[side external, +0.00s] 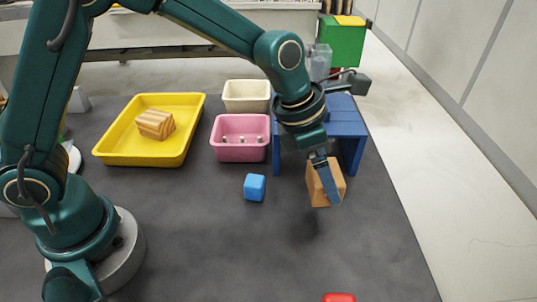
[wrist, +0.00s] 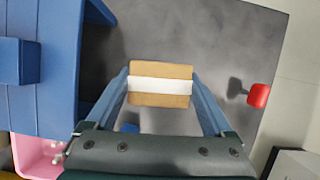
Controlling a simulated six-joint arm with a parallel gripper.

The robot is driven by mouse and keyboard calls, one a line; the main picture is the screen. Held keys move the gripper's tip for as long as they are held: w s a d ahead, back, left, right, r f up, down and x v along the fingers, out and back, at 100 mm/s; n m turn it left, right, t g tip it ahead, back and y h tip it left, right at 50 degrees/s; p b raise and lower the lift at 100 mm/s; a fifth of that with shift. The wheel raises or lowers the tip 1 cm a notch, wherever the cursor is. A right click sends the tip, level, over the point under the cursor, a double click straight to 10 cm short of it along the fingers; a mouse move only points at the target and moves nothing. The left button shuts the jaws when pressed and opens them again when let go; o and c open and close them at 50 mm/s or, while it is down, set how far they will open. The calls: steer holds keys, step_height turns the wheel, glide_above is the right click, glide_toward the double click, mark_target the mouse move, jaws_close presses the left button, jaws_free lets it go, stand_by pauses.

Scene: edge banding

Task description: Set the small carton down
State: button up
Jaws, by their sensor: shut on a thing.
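The small carton (side external: 314,188) is a brown box, tilted a little in the side view. In the wrist view the carton (wrist: 160,99) shows a white band across its middle. My gripper (side external: 328,186) points down and is shut on it. The wrist view shows the blue fingers of my gripper (wrist: 160,80) on the carton's two sides. A dark shadow lies on the table below and in front of the carton, which appears to be held above the surface. The carton's underside is hidden.
A blue stand (side external: 346,122) is close behind the carton. A blue cube (side external: 254,187) lies to its left, and a red object (side external: 339,297) at the front. A pink bin (side external: 240,152), cream bin (side external: 246,104) and yellow tray (side external: 118,160) with a wooden block stand farther left. The front table is mostly clear.

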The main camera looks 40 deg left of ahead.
mark_target(334, 170)
step_height(334, 170, up, 3)
steer(key=shift+r+m, duration=0.3)
steer(key=shift+r, duration=0.2)
steer(key=s+a+r+m+g, duration=0.1)
steer(key=s+a+m+g, duration=0.7)
steer(key=s+m, duration=0.85)
steer(key=shift+m+t, duration=0.7)
steer(key=shift+m, duration=0.15)
steer(key=d+f, duration=0.2)
steer(key=d, duration=0.1)
steer(key=s+d+f, duration=0.1)
steer(key=d+f, duration=0.1)
steer(key=d, duration=0.1)
steer(key=s+d+f, duration=0.1)
steer(key=d+f, duration=0.2)
steer(key=shift+d, duration=0.2)
steer(key=shift+f, duration=1.85)
steer(key=shift+f, duration=0.1)
steer(key=o, duration=1.2)
steer(key=shift+o, duration=0.2)
